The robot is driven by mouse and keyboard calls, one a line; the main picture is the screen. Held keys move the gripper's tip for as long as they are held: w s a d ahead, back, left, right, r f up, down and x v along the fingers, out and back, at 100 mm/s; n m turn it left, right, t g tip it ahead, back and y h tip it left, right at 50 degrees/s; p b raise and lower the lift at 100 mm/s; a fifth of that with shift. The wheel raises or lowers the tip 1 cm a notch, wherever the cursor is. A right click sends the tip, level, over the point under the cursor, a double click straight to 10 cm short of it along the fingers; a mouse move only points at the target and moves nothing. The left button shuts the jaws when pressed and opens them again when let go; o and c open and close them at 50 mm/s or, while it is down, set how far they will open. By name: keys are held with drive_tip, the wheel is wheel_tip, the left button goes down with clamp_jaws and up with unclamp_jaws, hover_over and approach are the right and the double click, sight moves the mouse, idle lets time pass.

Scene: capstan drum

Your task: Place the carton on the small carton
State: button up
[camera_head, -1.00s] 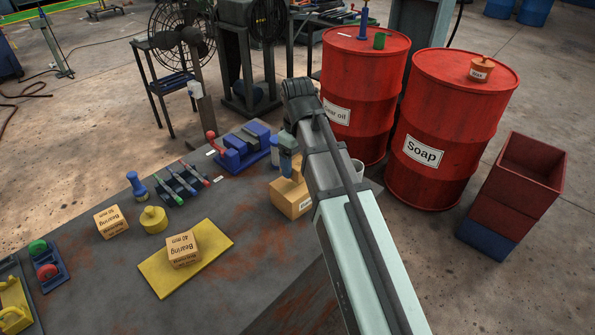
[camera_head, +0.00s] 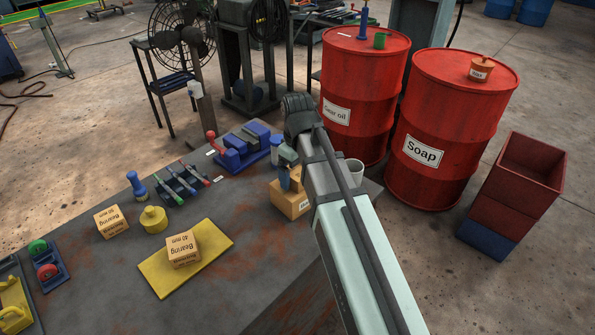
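A tan carton (camera_head: 286,205) with a partly hidden white label stands at the right part of the grey bench. My gripper (camera_head: 291,184) points down over this carton and overlaps its top in the picture. Its fingers are small and partly hidden, so I cannot tell whether they are open, shut or touching it. A tan "Bearing 40 mm" carton (camera_head: 184,251) sits on a yellow mat (camera_head: 211,263) in the middle of the bench. A similar carton marked "Bearing" (camera_head: 111,222) stands farther left. The words do not show which one is the small carton.
A yellow weight-like piece (camera_head: 153,220) stands between the two Bearing cartons. A blue vise (camera_head: 245,148) and a rack of tools (camera_head: 181,184) lie behind. A white cup (camera_head: 356,170) is beside my arm. Red drums (camera_head: 452,125) stand beyond the bench. The bench front is clear.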

sight(298, 170)
drive_tip(key=shift+o, duration=0.2)
drive_tip(key=shift+r, duration=0.1)
wheel_tip(298, 170, up, 12)
idle(0.7)
